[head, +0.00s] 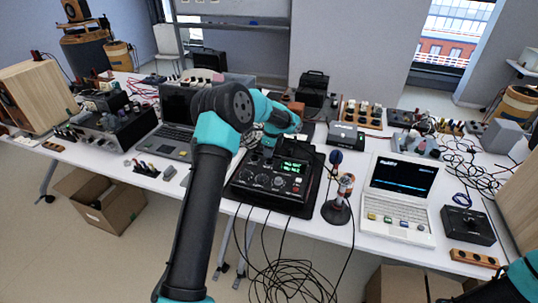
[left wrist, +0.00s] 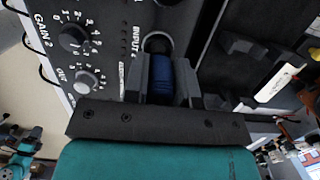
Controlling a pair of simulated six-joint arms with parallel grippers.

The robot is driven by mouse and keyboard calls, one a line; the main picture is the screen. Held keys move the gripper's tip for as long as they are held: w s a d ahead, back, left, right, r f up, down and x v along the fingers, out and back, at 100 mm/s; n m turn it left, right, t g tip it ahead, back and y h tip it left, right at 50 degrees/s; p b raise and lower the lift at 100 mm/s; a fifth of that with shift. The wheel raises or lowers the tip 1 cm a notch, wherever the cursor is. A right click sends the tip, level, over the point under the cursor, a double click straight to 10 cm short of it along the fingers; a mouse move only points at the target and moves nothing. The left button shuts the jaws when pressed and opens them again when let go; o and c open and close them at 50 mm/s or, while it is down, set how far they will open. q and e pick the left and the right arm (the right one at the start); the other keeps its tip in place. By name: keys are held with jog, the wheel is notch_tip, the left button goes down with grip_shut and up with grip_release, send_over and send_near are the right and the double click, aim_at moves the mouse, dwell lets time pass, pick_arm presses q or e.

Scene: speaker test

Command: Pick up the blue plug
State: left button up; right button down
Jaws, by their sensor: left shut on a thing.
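The blue plug (left wrist: 161,80) shows in the left wrist view as a dark blue cylinder between the fingers of my left gripper (left wrist: 163,75). My left gripper is shut on it. The plug's far end lies at a round socket (left wrist: 157,42) beside the "INPUT" lettering on a dark panel. I cannot tell whether the plug still sits in the socket. In the head view my left arm reaches over the black device (head: 266,181) with knobs and a green display. The plug is not discernible there. My right gripper is out of the frames; only part of my right arm shows.
A dark laptop (head: 178,131) stands left of the device. A desk microphone (head: 337,209) and a white laptop (head: 398,196) stand to its right. Black cables (head: 287,277) hang over the table's front edge. Several small boxes and loose wires crowd the table.

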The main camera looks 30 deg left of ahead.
pick_arm(q)
jog(key=s+d, duration=0.2)
jog(key=s, duration=0.2)
jog(key=s+d+r, duration=0.1)
jog(key=s+d, duration=0.2)
jog(key=s, duration=0.2)
jog(key=s+d+r, duration=0.1)
jog(key=s+d, duration=0.2)
jog(key=s, duration=0.1)
jog(key=shift+s+d+r, duration=0.2)
jog(key=shift+s+d, duration=0.05)
jog(key=shift+s, duration=0.05)
jog(key=shift+a, duration=0.1)
